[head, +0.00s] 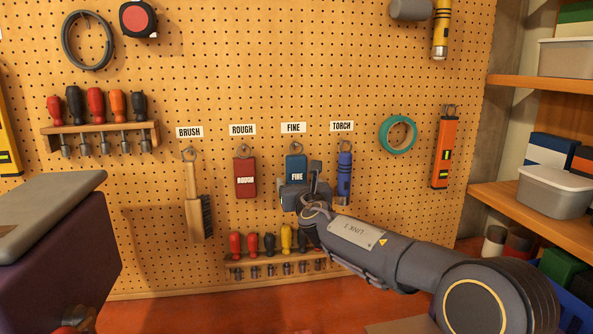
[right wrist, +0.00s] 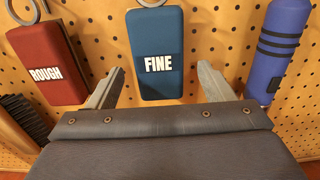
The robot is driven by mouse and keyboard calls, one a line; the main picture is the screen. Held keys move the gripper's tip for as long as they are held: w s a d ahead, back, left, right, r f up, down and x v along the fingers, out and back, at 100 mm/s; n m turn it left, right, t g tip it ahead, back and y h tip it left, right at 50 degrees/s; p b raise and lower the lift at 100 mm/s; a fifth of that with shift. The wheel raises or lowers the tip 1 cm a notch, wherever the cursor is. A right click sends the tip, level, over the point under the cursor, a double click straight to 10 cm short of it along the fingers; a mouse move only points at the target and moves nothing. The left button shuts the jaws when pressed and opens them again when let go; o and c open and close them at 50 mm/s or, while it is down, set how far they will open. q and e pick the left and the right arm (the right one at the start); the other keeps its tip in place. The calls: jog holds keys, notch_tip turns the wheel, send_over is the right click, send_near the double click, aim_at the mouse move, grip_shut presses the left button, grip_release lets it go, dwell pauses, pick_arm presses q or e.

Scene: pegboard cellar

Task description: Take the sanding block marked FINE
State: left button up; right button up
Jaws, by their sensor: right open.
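The blue sanding block marked FINE (head: 296,166) hangs from a ring on the pegboard, under a FINE label. In the right wrist view the block (right wrist: 157,35) hangs upright ahead of my right gripper. My right gripper (head: 302,192) is at the block's lower part in the head view. Its two fingers stand apart in the right wrist view (right wrist: 160,86), one to each side of the block's lower end, with gaps showing. Its jaws are open and empty. The red block marked ROUGH (head: 245,178) hangs to the left. My left gripper is not in view.
A blue torch (head: 344,177) hangs close on the right of the block. A brush (head: 199,205) hangs further left. A rack of small screwdrivers (head: 275,257) is below my right gripper. Shelves with boxes (head: 555,190) stand at the right.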

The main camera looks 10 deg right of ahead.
jog(key=shift+w+r+p, duration=0.15)
jog(key=shift+w+p, duration=0.25)
jog(key=shift+w, duration=1)
jog(key=c, duration=1.1)
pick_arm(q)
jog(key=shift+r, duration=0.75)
